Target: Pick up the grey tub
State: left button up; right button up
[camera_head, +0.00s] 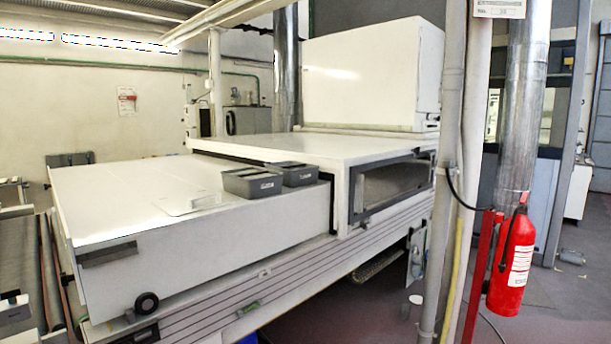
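Two grey tubs sit side by side on the white machine top, near its front right edge. The nearer grey tub (253,187) has a small pale label on its front face. The other grey tub (299,177) is just behind it to the right, also with light marking on its side. They look close together; I cannot tell whether they touch. What they hold is too small to make out. Neither of my grippers is in view.
The flat white machine top (110,200) is mostly clear left of the tubs. A raised white tunnel housing (330,147) stands behind them. Pipes (458,150) rise at the right, beside a red fire extinguisher (510,265). Floor (345,325) shows below the machine.

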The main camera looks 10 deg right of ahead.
aim_at(297, 174)
jog(key=i+l+z, duration=0.25)
jog(key=i+l, duration=0.15)
jog(key=i+l+z, duration=0.2)
jog(key=i+l, duration=0.2)
jog(key=i+l+z, duration=0.25)
jog(key=i, duration=0.2)
jog(key=i+l+z, duration=0.2)
jog(key=i, duration=0.25)
